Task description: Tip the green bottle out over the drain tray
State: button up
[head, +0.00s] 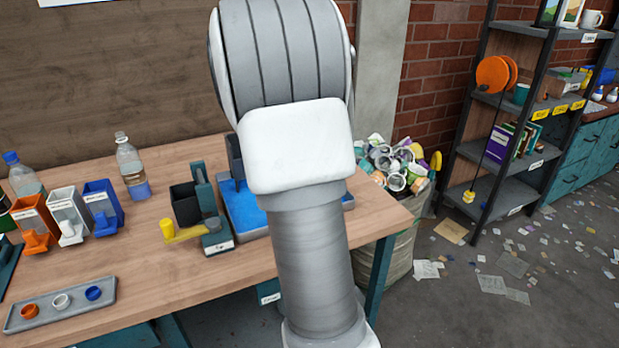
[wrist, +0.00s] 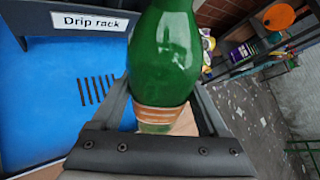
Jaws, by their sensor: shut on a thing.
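The green bottle (wrist: 163,60) is between the two dark fingers of my gripper (wrist: 162,108) in the wrist view, with an orange-brown label band low on the visible part. Its upper end runs out of the top of the picture. My gripper is shut on it. A blue tray surface (wrist: 45,105) with a row of dark slots lies to the left of the bottle. In the head view, part of the blue tray (head: 243,208) shows on the bench behind my arm. My arm hides the gripper and bottle there, and I cannot tell the bottle's tilt.
A "Drip rack" label (wrist: 88,21) shows beside the bottle. On the bench (head: 150,262) stand a clear bottle (head: 130,165), several small coloured bins, a scale-like device (head: 215,235) and a grey tray of rings (head: 60,306). A full sack (head: 395,250) and shelves (head: 500,180) are right.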

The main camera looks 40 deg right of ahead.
jog(key=w+m+t+b, duration=0.1)
jog(key=b, duration=0.3)
jog(key=w+a+m+t+b, duration=0.1)
jog(key=w+b, duration=0.1)
jog(key=b, duration=0.3)
jog(key=w+a+m+t+b, duration=0.1)
jog(key=b, duration=0.3)
jog(key=shift+w+f, duration=0.15)
jog(key=shift+w, duration=0.25)
jog(key=shift+d, duration=0.1)
